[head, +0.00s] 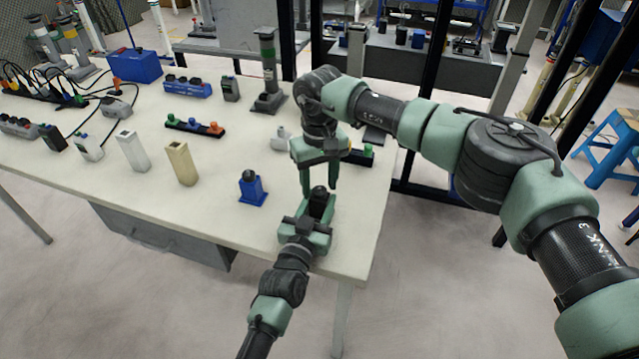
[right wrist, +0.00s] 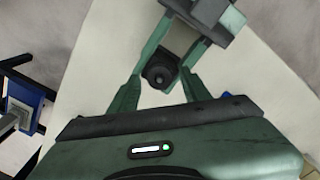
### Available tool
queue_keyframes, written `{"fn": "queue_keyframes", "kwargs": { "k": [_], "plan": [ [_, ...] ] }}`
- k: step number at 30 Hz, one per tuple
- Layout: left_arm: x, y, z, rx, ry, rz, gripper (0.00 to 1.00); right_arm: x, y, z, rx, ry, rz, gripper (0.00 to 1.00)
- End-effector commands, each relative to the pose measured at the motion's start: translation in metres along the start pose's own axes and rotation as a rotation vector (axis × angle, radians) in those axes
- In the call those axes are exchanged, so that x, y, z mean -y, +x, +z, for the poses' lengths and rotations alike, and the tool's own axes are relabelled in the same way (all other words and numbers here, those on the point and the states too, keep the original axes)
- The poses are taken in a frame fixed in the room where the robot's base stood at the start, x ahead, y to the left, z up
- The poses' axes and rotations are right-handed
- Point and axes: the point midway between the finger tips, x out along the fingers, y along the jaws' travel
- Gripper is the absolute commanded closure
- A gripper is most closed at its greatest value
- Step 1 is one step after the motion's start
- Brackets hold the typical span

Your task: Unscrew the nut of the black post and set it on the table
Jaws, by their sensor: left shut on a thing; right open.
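The black post (head: 318,200) stands near the front right corner of the white table. Its dark rounded nut (right wrist: 161,72) shows from above in the right wrist view. My left gripper (head: 319,208) comes in from the front and is shut on the post, with one finger on each side. My right gripper (head: 319,190) points down from above, open. Its two fingers are spread on either side of the post's top, and I see gaps between them and the nut in the right wrist view. The post's base is mostly hidden by my left gripper.
On the table (head: 225,225), a blue block with a black top (head: 252,190) stands to the left. Beige (head: 180,163) and white (head: 133,152) blocks stand farther left. A black strip with colored knobs (head: 195,126) lies behind. The front middle is clear.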

Motion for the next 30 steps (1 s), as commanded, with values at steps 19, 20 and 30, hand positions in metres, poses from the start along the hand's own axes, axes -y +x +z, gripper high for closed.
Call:
{"fn": "queue_keyframes", "kwargs": {
  "k": [19, 20, 30],
  "plan": [
    [0.001, 0.000, -0.001, -0.002, 0.000, -0.001, 1.00, 0.001, -0.043, 0.000, 0.000, 0.293, -0.002, 0.53],
    [0.001, 0.000, -0.001, -0.002, 0.000, -0.001, 1.00, 0.001, -0.044, 0.000, 0.000, 0.355, -0.001, 0.53],
    [0.001, 0.000, -0.001, -0.002, 0.000, -0.001, 1.00, 0.001, -0.051, 0.000, 0.001, 1.127, -0.001, 0.53]
  ]
}}
